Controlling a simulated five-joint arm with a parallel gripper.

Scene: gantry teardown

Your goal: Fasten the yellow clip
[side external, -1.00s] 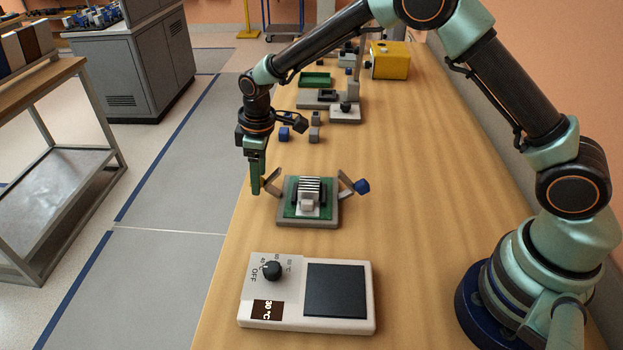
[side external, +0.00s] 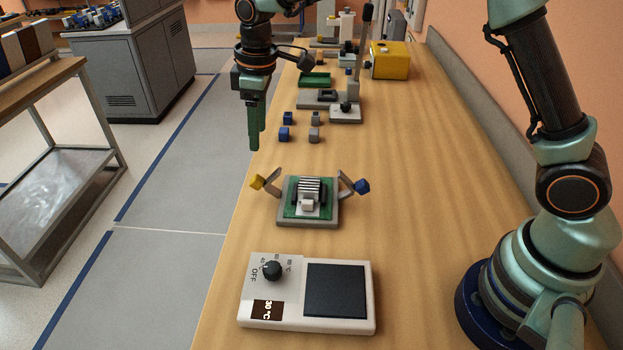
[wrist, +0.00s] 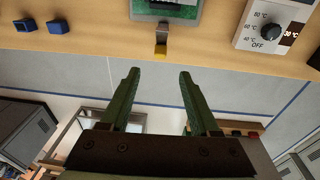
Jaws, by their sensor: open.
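The yellow clip (side external: 257,182) is a lever with a yellow tip on the left side of the grey fixture (side external: 292,221). It stands tilted up and outward, away from the green board (side external: 291,211) with its finned heatsink (side external: 309,186). In the wrist view the yellow clip (wrist: 160,49) shows just beyond and between my fingertips. A matching clip with a blue tip (side external: 362,186) tilts outward on the right side. My gripper (side external: 256,145) is open and empty, pointing down, above the clip and apart from it.
A hot plate with a dial (side external: 271,270) sits in front of the fixture. Small blue and grey blocks (side external: 285,134) lie behind it. A green tray (side external: 314,80) and a yellow box (side external: 389,60) stand farther back. The bench beside the fixture is clear.

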